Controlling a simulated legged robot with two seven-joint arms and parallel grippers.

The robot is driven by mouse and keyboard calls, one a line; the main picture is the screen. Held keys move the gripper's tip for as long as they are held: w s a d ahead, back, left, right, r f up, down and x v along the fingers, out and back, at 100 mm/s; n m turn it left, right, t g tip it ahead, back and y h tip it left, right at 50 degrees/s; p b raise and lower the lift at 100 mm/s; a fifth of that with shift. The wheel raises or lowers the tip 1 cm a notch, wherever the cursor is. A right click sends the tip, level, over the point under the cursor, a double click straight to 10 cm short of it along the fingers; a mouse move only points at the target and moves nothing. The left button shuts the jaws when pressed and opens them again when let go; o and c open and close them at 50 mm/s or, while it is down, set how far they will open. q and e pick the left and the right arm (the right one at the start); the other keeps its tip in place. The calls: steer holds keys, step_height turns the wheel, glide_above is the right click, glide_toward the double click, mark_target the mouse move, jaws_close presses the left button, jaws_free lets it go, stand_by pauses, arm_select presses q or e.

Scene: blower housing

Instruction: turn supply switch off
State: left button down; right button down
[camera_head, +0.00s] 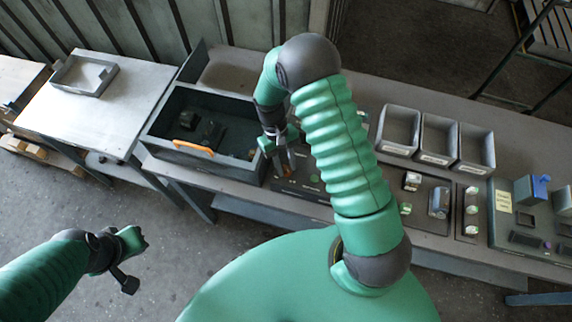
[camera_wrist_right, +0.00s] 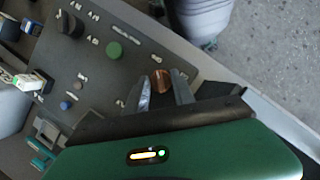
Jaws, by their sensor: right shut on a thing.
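A dark control panel (camera_wrist_right: 95,70) with several knobs, small buttons and pale labels fills the upper left of the right wrist view. The labels are too small to read, so I cannot tell which control is the supply switch. My right gripper (camera_wrist_right: 163,90) is shut on a copper-coloured round knob (camera_wrist_right: 160,76) at the panel's edge, one finger on each side. A green knob (camera_wrist_right: 114,50) and a dark rotary knob (camera_wrist_right: 70,24) stand farther along. In the head view my right gripper (camera_head: 280,152) is over the panel (camera_head: 308,178). My left gripper (camera_head: 128,272) hangs over the floor; its jaws are unclear.
An open dark box (camera_head: 170,143) with an orange handle (camera_head: 193,147) stands left of the panel. Grey bins (camera_head: 437,137) and other panels (camera_head: 430,205) are to the right. A pale table (camera_head: 105,112) with a tray (camera_head: 84,75) is at the left.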

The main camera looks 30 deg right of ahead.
steer(key=shift+w, duration=0.1)
stand_by(0.3)
steer(key=c, duration=1.4)
jaws_free()
steer(key=o, duration=0.3)
steer(key=shift+w+f, duration=0.1)
steer(key=shift+w+r, duration=0.1)
steer(key=shift+r, duration=0.3)
steer(key=b+v, duration=0.3)
steer(key=v, duration=1.3)
steer(key=shift+w, duration=0.15)
steer(key=shift+f, duration=0.1)
